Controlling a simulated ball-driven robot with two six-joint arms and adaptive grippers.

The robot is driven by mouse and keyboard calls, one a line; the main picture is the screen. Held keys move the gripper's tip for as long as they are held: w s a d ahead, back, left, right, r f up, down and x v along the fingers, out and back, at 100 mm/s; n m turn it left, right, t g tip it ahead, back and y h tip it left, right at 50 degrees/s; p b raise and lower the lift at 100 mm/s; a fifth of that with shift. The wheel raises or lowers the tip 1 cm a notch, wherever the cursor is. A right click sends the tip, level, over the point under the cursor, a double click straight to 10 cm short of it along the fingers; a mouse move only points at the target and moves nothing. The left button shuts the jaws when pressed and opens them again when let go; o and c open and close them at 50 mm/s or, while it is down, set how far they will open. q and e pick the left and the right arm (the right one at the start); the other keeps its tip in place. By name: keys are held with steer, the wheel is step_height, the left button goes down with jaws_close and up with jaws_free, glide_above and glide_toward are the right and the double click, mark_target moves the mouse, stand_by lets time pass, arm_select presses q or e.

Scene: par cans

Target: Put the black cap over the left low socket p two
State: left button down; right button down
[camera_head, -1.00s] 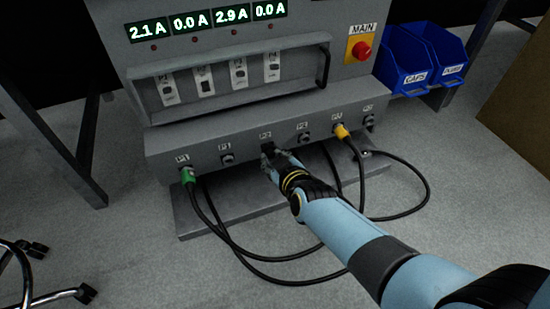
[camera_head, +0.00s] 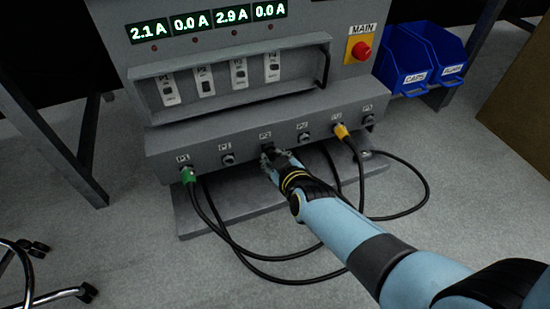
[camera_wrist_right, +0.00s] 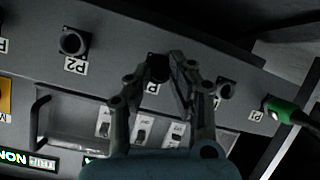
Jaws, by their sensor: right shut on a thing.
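My right gripper (camera_head: 270,157) is at the left low socket P2, below its label (camera_head: 265,134) on the sloped front panel. It is shut on the black cap (camera_wrist_right: 157,66), a small dark shape between the fingertips in the right wrist view. The cap is at the socket's place and hides the socket. I cannot tell how far it sits over it. My left gripper is not in view.
A green plug (camera_head: 188,175) and a yellow plug (camera_head: 341,131) sit in other sockets, with black cables looping below. The bare right P2 socket (camera_head: 303,138) is beside the gripper.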

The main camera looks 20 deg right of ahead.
steer(key=shift+w, duration=0.7)
stand_by(0.4)
steer(key=c, duration=1.1)
jaws_free()
steer(key=shift+s+r, duration=0.1)
steer(key=shift+s, duration=0.45)
steer(key=s+r, duration=0.1)
steer(key=s, duration=1.2)
steer(key=shift+s+d, duration=0.2)
steer(key=shift+s, duration=0.15)
